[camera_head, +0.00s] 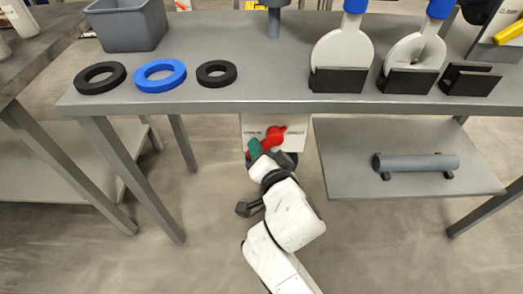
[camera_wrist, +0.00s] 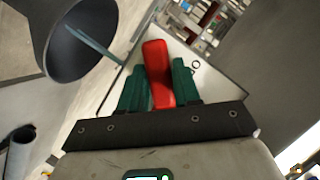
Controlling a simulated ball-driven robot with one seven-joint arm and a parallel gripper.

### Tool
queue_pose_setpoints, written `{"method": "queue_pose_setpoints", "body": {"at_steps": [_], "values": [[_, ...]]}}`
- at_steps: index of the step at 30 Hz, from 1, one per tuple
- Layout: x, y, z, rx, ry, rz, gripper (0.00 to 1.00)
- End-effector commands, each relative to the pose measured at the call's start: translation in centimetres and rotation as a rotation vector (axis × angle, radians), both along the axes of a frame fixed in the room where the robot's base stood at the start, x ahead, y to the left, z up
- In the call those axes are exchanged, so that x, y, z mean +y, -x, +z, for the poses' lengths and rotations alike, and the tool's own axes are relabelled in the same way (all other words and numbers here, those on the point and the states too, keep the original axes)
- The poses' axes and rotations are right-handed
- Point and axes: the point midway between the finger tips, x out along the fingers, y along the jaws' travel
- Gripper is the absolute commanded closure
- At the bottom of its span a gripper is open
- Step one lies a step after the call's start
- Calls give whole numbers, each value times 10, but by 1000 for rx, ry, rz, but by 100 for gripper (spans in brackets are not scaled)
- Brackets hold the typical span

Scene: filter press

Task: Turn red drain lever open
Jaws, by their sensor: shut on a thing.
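The red drain lever (camera_head: 275,136) shows on a white panel (camera_head: 257,124) under the front edge of the grey table. My gripper (camera_head: 263,150) is at the lever, with green fingers. In the wrist view my gripper (camera_wrist: 159,88) is shut on the red lever (camera_wrist: 157,72), one green finger on each side of it. The lever lies about in line with the fingers there. The far end of the lever and its pivot are hard to make out in the wrist view, and my arm covers the area below it in the head view.
The grey table (camera_head: 260,100) overhangs the panel. On it are two black rings, a blue ring (camera_head: 160,73), a grey bin (camera_head: 128,25) and two white paddle-like pieces in black holders. A lower shelf (camera_head: 350,180) with a grey cylinder (camera_head: 415,164) is to the right.

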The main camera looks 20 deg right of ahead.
Motion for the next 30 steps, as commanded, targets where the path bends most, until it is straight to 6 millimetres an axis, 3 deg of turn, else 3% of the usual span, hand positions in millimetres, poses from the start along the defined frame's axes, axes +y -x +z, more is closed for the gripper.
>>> {"method": "queue_pose_setpoints", "body": {"at_steps": [7, 17, 30], "values": [[1, 0, 0, 0, 0, 1, 48], [0, 4, 2, 0, 0, 1, 47], [2, 77, 22, 1, 0, 1, 47]]}}
